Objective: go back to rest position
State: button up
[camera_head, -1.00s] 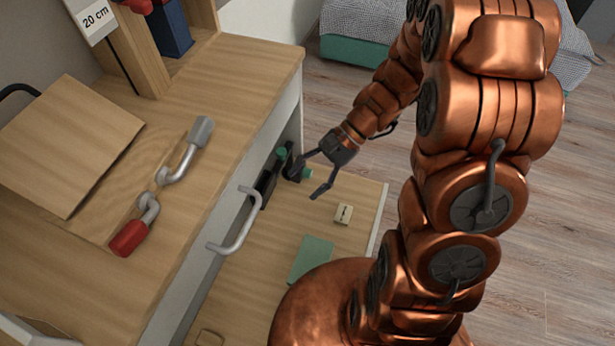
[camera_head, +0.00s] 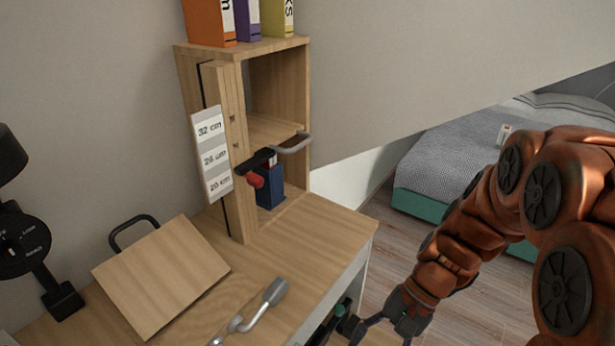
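My gripper (camera_head: 384,334) is at the bottom edge of the head view, just right of the desk. Its two dark fingers are spread apart, and I see nothing between them. The fingertips are partly cut off by the frame. My copper arm runs from the right side down to it. A small dark item with a green part (camera_head: 342,310) shows beside the left finger, below the desk's edge. I cannot tell whether they touch.
The wooden desk (camera_head: 325,235) carries a tilted board (camera_head: 160,275), a grey-ended metal handle (camera_head: 262,305) and a shelf unit (camera_head: 308,90) with a height scale (camera_head: 211,155). A black device (camera_head: 25,240) stands left. A bed (camera_head: 445,165) is behind; floor (camera_head: 480,290) shows right.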

jog(key=s+d+r+n+h+p, duration=0.2)
jog(key=r+p, duration=0.3)
jog(key=r, duration=0.3)
jog(key=s+d+r+n+t+h+p, duration=0.1)
jog(key=s+d+r+n+h+p, duration=0.1)
jog(key=s+r+p, duration=0.3)
jog(key=s+d+r+n+t+h+p, duration=0.1)
jog(key=s+d+r+n+h+p, duration=0.1)
jog(key=r+p, duration=0.4)
jog(key=shift+s+d+r, duration=0.15)
jog(key=shift+s+r, duration=0.5)
jog(key=shift+r, duration=1.75)
